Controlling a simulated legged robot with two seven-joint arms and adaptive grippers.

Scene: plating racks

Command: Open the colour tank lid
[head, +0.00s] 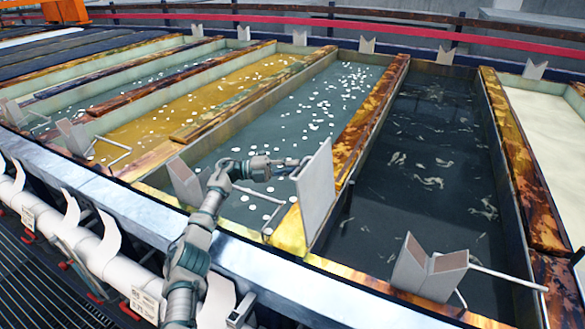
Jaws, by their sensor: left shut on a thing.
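My left arm reaches up from the bottom, and my left gripper (303,162) is over the near end of a grey-green tank (275,135). Its fingers are shut at the upper left edge of an upright, pale grey flat plate (317,195). The exact grip is too small to make out. The plate stands by the tank's near right corner; I cannot tell whether it is the colour tank lid. A thin bent bar (278,208) runs just left of it. No lid lies flat over this tank, whose liquid shows with white specks. My right gripper is out of view.
A dark tank (425,165) lies to the right, a yellow tank (190,105) to the left. Stained rims separate them. V-shaped brackets (185,182) stand along the near edge, another (430,268) with a protruding rod. A white pipe (95,250) runs along the front.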

